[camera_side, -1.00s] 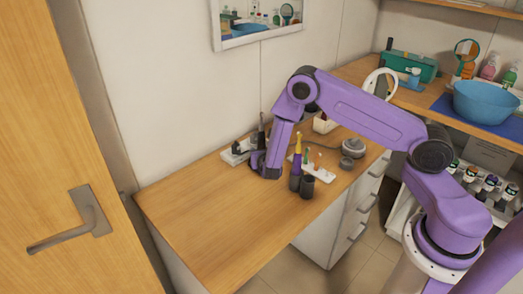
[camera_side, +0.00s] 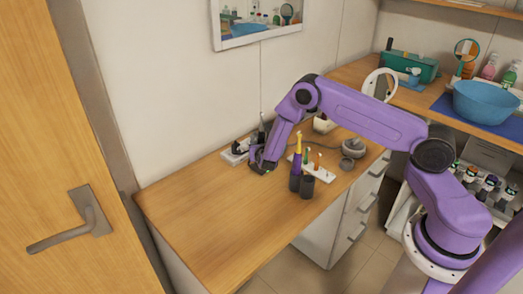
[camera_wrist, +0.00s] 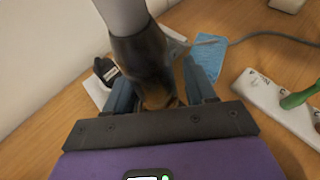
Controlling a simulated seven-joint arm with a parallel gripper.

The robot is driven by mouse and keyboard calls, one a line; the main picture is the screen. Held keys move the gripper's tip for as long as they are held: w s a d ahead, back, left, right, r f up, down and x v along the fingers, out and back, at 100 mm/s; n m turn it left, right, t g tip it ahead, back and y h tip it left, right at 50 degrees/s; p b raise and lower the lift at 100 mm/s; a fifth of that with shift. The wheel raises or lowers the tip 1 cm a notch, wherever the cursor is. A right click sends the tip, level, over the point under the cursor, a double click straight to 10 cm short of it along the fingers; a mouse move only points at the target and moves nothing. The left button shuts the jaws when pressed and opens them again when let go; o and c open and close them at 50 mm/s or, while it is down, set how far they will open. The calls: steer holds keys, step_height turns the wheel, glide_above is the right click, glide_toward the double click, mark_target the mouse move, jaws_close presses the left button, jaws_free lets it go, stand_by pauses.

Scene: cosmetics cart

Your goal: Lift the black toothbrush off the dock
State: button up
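The black toothbrush (camera_side: 261,129) stands upright at the white dock (camera_side: 228,157) near the wall in the side view. In the wrist view the toothbrush (camera_wrist: 140,52) has a dark body and a pale grey upper part. My gripper (camera_side: 261,167) is low over the counter beside the dock. In the wrist view my gripper (camera_wrist: 160,85) has its fingers apart, one on each side of the toothbrush, with a gap visible on the right. The toothbrush's lower end and its seat on the dock are hidden by the gripper.
A yellow-and-purple toothbrush (camera_side: 297,160) and a dark cup (camera_side: 307,188) stand to the right. A cable (camera_wrist: 265,35) crosses the counter. The counter's front left is clear.

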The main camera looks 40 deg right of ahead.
steer(key=c, duration=0.8)
